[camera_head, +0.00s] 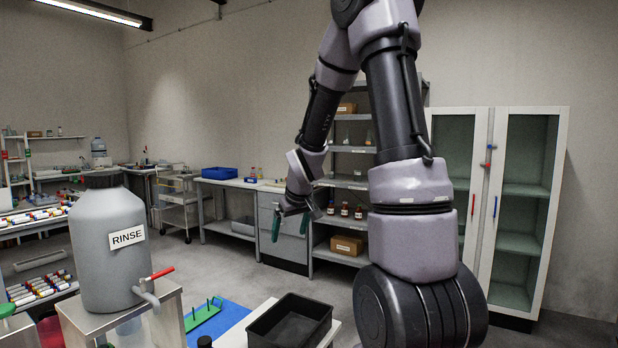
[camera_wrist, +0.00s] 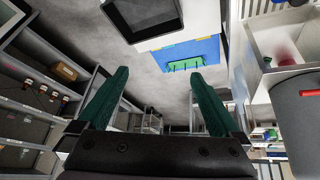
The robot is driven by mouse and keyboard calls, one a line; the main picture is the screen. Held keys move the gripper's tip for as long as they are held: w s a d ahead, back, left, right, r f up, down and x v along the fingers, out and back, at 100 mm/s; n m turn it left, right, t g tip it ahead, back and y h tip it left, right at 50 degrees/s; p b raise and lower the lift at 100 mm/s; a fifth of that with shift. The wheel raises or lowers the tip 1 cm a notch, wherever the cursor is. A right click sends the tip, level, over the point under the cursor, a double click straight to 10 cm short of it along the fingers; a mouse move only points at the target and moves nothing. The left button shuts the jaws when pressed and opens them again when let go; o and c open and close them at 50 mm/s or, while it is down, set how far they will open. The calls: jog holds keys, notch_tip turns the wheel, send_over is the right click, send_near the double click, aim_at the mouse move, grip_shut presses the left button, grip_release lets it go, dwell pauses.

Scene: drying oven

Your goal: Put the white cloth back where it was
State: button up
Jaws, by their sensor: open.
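I cannot make out a white cloth for certain in either view. My gripper (camera_head: 290,226) hangs in mid-air in front of the back shelves in the head view, its green fingers pointing down. In the wrist view my gripper (camera_wrist: 159,82) has its two green fingers spread well apart, with nothing between them. It is open and empty, and touches nothing that I can see. My arm hides part of the shelves and the right side of the near table.
A black tray (camera_head: 291,323) and a blue mat (camera_head: 222,318) with a green rack (camera_head: 203,314) lie on the near table. A grey RINSE tank (camera_head: 112,258) with a red-handled tap stands left. A glass-doored cabinet (camera_head: 525,210) stands right. Open floor lies between.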

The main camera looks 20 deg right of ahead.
jog(key=s+a+r+m+y, duration=0.1)
jog(key=s+a+r+m, duration=0.1)
jog(key=s+r, duration=0.7)
jog(key=s+a+r+m+t+y, duration=0.1)
jog(key=s+r+m, duration=0.3)
jog(key=s+r, duration=0.6)
jog(key=s+a, duration=0.1)
jog(key=s, duration=0.4)
jog(key=shift+s+a+r, duration=0.25)
jog(key=shift+a+r, duration=0.05)
jog(key=shift+a, duration=0.05)
